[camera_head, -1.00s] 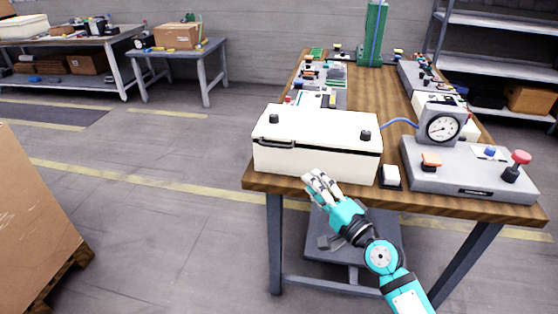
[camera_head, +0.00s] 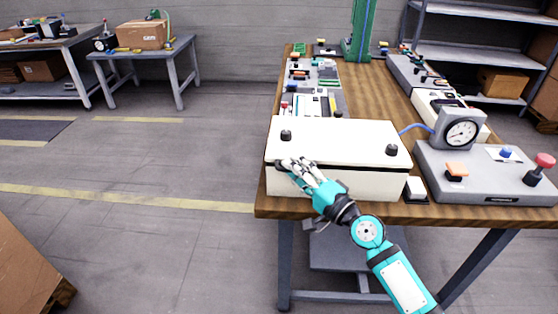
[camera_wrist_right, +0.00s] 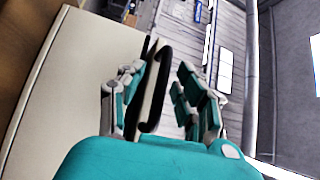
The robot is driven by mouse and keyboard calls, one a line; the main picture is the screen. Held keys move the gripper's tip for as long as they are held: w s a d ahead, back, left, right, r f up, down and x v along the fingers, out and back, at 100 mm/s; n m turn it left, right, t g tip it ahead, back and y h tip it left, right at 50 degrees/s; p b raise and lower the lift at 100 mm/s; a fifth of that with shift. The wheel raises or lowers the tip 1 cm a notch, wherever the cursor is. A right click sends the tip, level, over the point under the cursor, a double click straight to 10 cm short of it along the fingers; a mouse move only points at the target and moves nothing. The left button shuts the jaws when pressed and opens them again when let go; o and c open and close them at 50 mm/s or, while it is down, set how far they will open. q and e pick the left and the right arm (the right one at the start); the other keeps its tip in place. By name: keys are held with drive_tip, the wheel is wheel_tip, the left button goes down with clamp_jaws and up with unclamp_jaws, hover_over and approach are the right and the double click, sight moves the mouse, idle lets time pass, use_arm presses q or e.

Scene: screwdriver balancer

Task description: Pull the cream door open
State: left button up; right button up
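The cream box (camera_head: 338,145) stands at the front of the wooden bench, and its cream door appears closed. In the right wrist view a cream panel (camera_wrist_right: 75,85) fills the left side, with a black bar handle (camera_wrist_right: 157,90) on it. My right gripper (camera_head: 292,166) is at the left part of the box front and covers the handle in the head view. In the wrist view the fingers of this gripper (camera_wrist_right: 157,98) are spread on both sides of the handle, with gaps visible. My left gripper is not in view.
A dial gauge (camera_head: 461,133) on a grey base (camera_head: 482,188) with knobs stands right of the box. A small white block (camera_head: 416,187) sits beside the box's right front corner. Several small parts lie behind on the bench (camera_head: 375,95).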

drive_tip(key=shift+w+a+r, duration=0.1)
drive_tip(key=shift+w+a, duration=0.05)
drive_tip(key=shift+w, duration=0.1)
clamp_jaws()
idle(0.4)
